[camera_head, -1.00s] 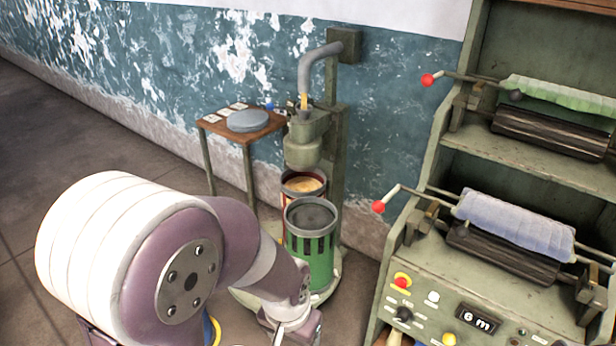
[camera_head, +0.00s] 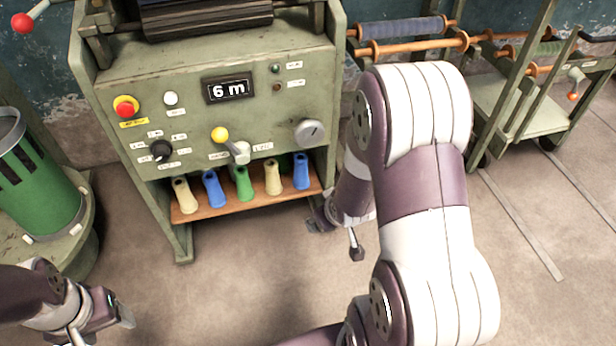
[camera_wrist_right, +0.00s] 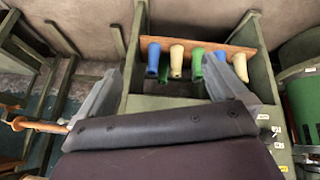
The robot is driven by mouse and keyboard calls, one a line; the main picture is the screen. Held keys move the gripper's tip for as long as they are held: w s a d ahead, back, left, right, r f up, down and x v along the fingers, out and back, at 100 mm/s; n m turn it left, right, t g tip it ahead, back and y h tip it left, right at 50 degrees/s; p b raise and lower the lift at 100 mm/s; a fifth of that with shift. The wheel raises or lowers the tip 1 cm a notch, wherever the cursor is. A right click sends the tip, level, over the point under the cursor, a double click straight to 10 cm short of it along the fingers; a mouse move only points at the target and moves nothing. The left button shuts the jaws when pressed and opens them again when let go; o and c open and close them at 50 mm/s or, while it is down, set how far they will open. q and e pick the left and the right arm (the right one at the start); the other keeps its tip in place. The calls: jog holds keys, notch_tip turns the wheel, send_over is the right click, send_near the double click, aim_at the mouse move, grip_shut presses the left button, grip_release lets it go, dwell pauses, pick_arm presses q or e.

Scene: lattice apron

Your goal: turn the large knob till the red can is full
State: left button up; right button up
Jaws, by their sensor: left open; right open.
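The large knob appears to be the silver round knob (camera_head: 309,131) at the right of the green machine's front panel. A smaller black knob (camera_head: 161,150) sits at the panel's left. The red can is out of view now; only the green can (camera_head: 38,190) shows at the left edge. My left gripper (camera_head: 105,322) is open and empty at the lower left, below the machine and apart from it. My right gripper (camera_head: 337,238) is below and right of the silver knob, touching nothing I can see. Its open fingers (camera_wrist_right: 165,90) show empty in the right wrist view.
A display (camera_head: 229,89) reads 6 m. A shelf (camera_head: 262,199) below holds several coloured spools. A green cart (camera_head: 540,110) stands at the right. The floor in front is clear.

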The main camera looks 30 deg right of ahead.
notch_tip(320, 180, down, 7)
jog(key=w+d+n+t+b, duration=0.1)
jog(key=w+d+t+b, duration=0.1)
jog(key=b, duration=0.2)
jog(key=n+t+h, duration=0.2)
jog(key=n+t, duration=0.5)
jog(key=t, duration=0.3)
send_near(310, 137)
jog(key=shift+h, duration=0.4)
jog(key=b+x, duration=0.1)
jog(key=x, duration=0.2)
jog(key=b+x, duration=0.2)
jog(key=x, duration=0.1)
jog(key=b+x, duration=0.2)
jog(key=x, duration=0.1)
jog(key=shift+w+a+f, duration=0.15)
jog(key=shift+w+f, duration=0.15)
jog(key=shift+w+r, duration=0.2)
jog(key=shift+w, duration=0.4)
jog(key=c, duration=0.8)
pick_arm(q)
notch_tip(310, 137, down, 13)
jog(key=shift+r, duration=0.25)
pick_arm(e)
jog(key=shift+m, duration=0.5)
